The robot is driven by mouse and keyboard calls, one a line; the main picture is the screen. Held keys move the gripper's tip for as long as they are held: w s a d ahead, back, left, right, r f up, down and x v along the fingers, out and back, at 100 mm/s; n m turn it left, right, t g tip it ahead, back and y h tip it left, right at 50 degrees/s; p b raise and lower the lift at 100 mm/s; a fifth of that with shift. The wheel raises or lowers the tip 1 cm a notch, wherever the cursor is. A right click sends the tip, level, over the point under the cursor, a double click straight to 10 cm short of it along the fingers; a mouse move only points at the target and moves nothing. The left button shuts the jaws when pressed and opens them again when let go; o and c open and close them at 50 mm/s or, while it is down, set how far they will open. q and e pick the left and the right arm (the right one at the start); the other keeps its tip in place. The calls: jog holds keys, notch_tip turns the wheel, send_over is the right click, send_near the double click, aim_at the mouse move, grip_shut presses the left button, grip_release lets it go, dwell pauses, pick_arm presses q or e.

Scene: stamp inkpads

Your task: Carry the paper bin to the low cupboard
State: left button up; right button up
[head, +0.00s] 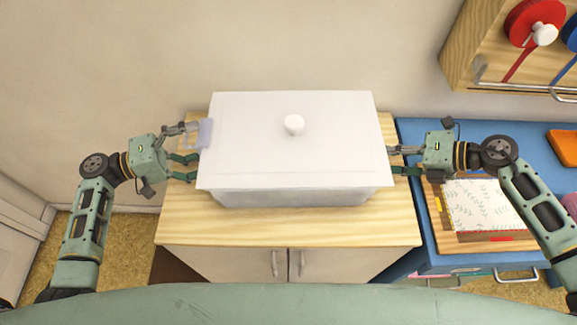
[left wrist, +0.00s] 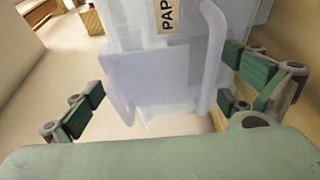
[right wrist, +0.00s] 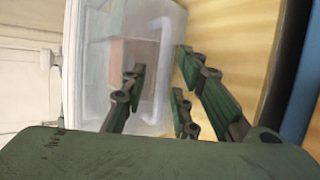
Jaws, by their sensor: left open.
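The paper bin (head: 290,155) is a pale, translucent box with a white lid and a round knob. It sits on the wooden top of the low cupboard (head: 290,232). My left gripper (head: 194,145) is open at the bin's left side. In the left wrist view, a bin handle (left wrist: 214,55) and a label reading "PAP" (left wrist: 167,14) show between or near its spread fingers. My right gripper (head: 402,160) is at the bin's right side. In the right wrist view its fingers are apart, with the side handle (right wrist: 160,60) just beyond them. Contact is unclear.
A blue cabinet (head: 412,133) stands right of the cupboard, carrying a wooden tray (head: 447,242) with patterned paper (head: 490,205) and an orange block (head: 563,148). A wooden wall shelf (head: 470,45) with red and blue round items hangs at upper right. The cupboard top's front strip is clear.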

jog(key=shift+s+d+r, duration=0.1)
jog(key=shift+d, duration=0.1)
pick_arm(q)
jog(key=v, duration=1.2)
pick_arm(e)
jog(key=v, duration=1.1)
jog(key=shift+r, duration=0.2)
pick_arm(q)
jog(key=shift+r, duration=0.1)
pick_arm(e)
jog(key=shift+s+d, duration=0.15)
